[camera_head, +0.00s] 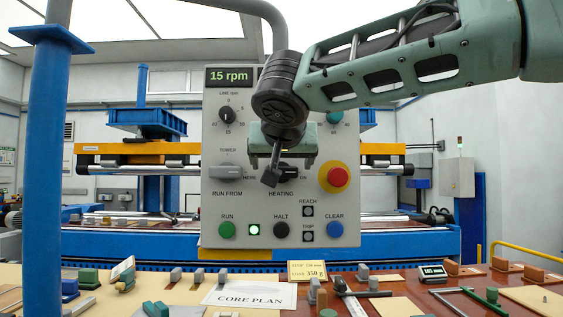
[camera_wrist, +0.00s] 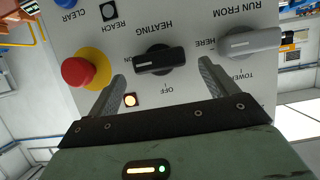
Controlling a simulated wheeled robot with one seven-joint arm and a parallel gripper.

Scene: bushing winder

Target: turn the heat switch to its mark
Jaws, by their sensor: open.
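The heating switch (camera_wrist: 160,60) is a black bar knob with a pale line, on the grey control panel (camera_head: 335,215). It lies level in the wrist view, where the panel appears upside down. Its ON label is by its left end and OFF is below it. My gripper (camera_wrist: 162,74) is open, with one finger on each side of the knob in that view and nothing between them clearly touching it. In the head view my gripper (camera_head: 284,172) covers much of the switch (camera_head: 289,169) and its labels.
A red emergency button (camera_wrist: 76,71) on a yellow ring sits close beside one finger. An amber lamp (camera_wrist: 130,100) is lit near the switch. The grey RUN FROM knob (camera_wrist: 250,42) is on the other side. A cluttered bench (camera_head: 400,304) lies below the panel.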

